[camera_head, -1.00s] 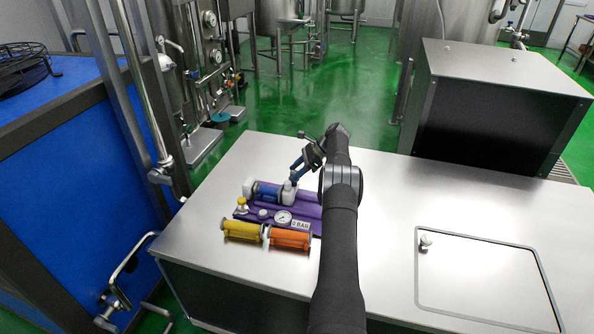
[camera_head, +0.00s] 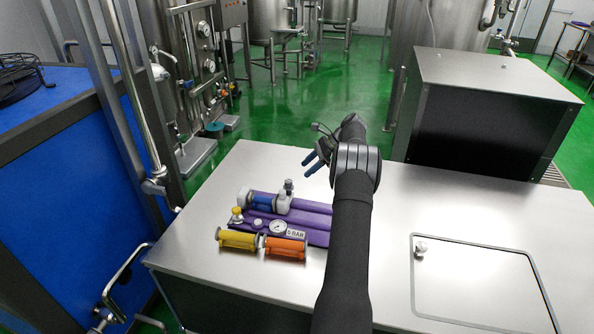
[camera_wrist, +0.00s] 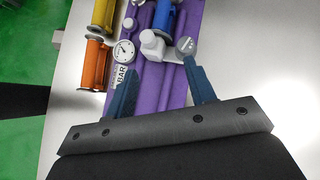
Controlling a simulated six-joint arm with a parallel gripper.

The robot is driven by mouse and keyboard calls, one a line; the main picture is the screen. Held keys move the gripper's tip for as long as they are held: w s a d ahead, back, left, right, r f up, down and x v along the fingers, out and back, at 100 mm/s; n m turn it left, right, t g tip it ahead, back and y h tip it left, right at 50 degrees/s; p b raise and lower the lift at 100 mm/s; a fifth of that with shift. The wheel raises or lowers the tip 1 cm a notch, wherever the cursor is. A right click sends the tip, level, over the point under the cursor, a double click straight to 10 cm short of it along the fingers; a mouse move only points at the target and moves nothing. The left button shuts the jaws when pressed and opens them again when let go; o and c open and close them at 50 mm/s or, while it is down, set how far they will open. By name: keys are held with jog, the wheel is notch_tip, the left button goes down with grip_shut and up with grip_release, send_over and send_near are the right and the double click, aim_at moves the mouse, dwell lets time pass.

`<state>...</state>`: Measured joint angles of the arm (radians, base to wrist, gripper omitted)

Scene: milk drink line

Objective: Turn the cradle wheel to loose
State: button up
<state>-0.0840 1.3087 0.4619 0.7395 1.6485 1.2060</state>
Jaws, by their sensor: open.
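The purple cradle (camera_head: 318,208) lies on the steel table and holds a blue cylinder (camera_head: 263,202) with a white block (camera_head: 283,203) at its right end. A small grey knob (camera_head: 289,186) stands up at this block; it may be the cradle wheel, but I see no "loose" mark. The knob also shows in the wrist view (camera_wrist: 186,45), beside the white block (camera_wrist: 152,44) and close to the tip of my right-hand finger. My gripper (camera_head: 312,164) is open and empty, above and to the right of the knob in the head view.
A pressure gauge (camera_head: 278,227) and a "0 BAR" label (camera_head: 296,233) sit on the cradle. A yellow roller (camera_head: 237,240) and an orange roller (camera_head: 285,248) lie along its front. The table (camera_head: 390,205) is clear to the right, up to a hatch (camera_head: 475,280).

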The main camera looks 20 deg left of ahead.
aim_at(291, 183)
jog(key=d+r, duration=0.1)
jog(key=d, duration=0.1)
jog(key=d+r, duration=0.1)
jog(key=d, duration=0.1)
jog(key=shift+s+d+r, duration=0.1)
jog(key=shift+s+r, duration=0.2)
jog(key=shift+s, duration=0.1)
jog(key=s+a+f+m+t+y, duration=0.35)
jog(key=s+f+y, duration=0.25)
jog(key=y, duration=0.3)
jog(key=s+d+f+m+t+h, duration=0.1)
jog(key=d+f+m+t, duration=0.1)
jog(key=t, duration=0.1)
jog(key=s+d+f+m+t+h, duration=0.1)
jog(key=d+f+m+t, duration=0.1)
jog(key=m+t, duration=0.1)
jog(key=s+d+f+m+t, duration=0.1)
jog(key=d+f+m+t, duration=0.1)
jog(key=t, duration=0.3)
jog(key=shift+s+f+m+h, duration=0.25)
jog(key=shift+m+h, duration=0.15)
jog(key=shift+m, duration=0.35)
jog(key=x, duration=1.7)
